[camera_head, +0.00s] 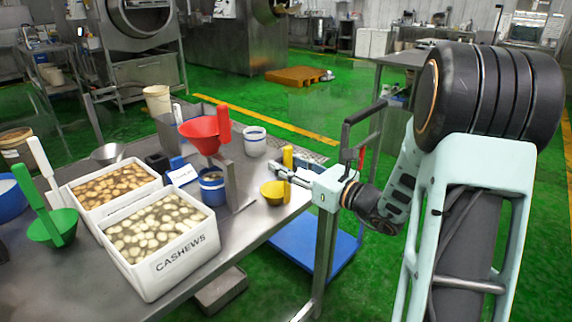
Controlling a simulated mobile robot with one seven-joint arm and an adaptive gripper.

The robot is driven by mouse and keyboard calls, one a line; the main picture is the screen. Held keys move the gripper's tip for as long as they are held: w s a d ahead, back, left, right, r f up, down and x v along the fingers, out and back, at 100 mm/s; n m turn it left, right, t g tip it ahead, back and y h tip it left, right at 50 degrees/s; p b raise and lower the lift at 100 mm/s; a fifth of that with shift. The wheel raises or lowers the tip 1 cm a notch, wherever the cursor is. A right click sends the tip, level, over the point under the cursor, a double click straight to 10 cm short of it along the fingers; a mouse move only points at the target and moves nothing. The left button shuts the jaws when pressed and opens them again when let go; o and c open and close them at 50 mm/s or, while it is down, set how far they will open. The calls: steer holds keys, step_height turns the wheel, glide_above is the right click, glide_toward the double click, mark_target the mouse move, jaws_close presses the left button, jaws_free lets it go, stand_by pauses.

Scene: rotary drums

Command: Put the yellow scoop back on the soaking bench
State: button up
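The yellow scoop (271,193) shows near the right edge of the steel bench (244,226), its bowl low and its handle upright. Its bowl appears at the height of the bench top; I cannot tell whether it touches it. My gripper (281,171) reaches in from the right, with its fingers at the scoop's handle. The fingers are small and partly overlap the handle, so I cannot tell whether they grip it.
A white crate labelled CASHEWS (158,262) and another white crate (78,190) stand on the bench. A red scoop (203,132), a green scoop (50,230) and a white bucket (255,142) are also there. A blue cart (318,255) stands below the bench's right end.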

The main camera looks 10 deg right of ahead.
steer(key=shift+r, duration=0.15)
steer(key=shift+s+d, duration=0.2)
steer(key=shift+d, duration=0.05)
steer(key=p+v, duration=0.1)
steer(key=v, duration=1)
steer(key=shift+s+p, duration=0.2)
steer(key=shift+p, duration=0.2)
